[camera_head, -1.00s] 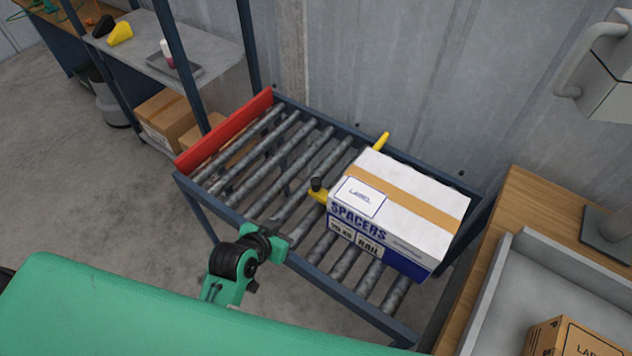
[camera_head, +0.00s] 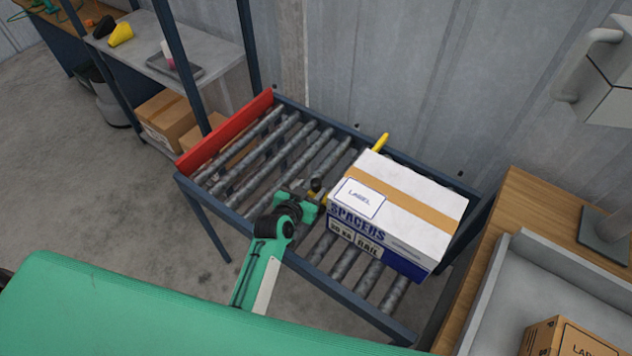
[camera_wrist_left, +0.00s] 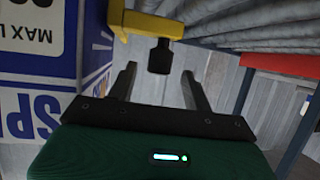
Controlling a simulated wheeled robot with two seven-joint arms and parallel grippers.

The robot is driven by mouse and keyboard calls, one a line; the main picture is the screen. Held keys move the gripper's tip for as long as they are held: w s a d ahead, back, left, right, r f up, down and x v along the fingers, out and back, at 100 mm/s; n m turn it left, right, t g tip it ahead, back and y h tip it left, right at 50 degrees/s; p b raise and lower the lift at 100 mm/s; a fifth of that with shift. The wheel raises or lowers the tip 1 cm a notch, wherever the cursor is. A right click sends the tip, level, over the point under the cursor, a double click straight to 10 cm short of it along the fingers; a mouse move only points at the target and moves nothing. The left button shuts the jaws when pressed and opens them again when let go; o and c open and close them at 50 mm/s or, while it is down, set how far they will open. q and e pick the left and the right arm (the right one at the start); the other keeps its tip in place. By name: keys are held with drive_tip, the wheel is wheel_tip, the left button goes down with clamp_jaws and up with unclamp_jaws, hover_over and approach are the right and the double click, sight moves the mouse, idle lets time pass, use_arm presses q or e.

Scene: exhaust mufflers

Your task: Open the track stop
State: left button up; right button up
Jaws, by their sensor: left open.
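The track stop is a yellow bar across the roller track; its far end (camera_head: 381,143) sticks up past the white box, and most of its length is hidden by the box. Its near end has a black knob (camera_head: 316,184). In the left wrist view the yellow arm (camera_wrist_left: 150,24) comes in from the top and the black knob (camera_wrist_left: 159,56) hangs from it. My left gripper (camera_head: 312,197) is open and close to the knob. In the left wrist view its fingers (camera_wrist_left: 160,85) stand either side of the knob's line, with the knob just beyond the fingertips. My right gripper is not in view.
A white box marked SPACERS (camera_head: 400,205) rests on the rollers against the stop's right side. A red end plate (camera_head: 225,132) closes the track's left end. Rollers (camera_head: 265,160) left of the stop are clear. A wooden bench (camera_head: 540,205) stands at right.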

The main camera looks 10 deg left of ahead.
sight(313, 185)
use_arm(q)
drive_tip(key=shift+x, duration=2.1)
clamp_jaws()
drive_tip(key=shift+r, duration=0.15)
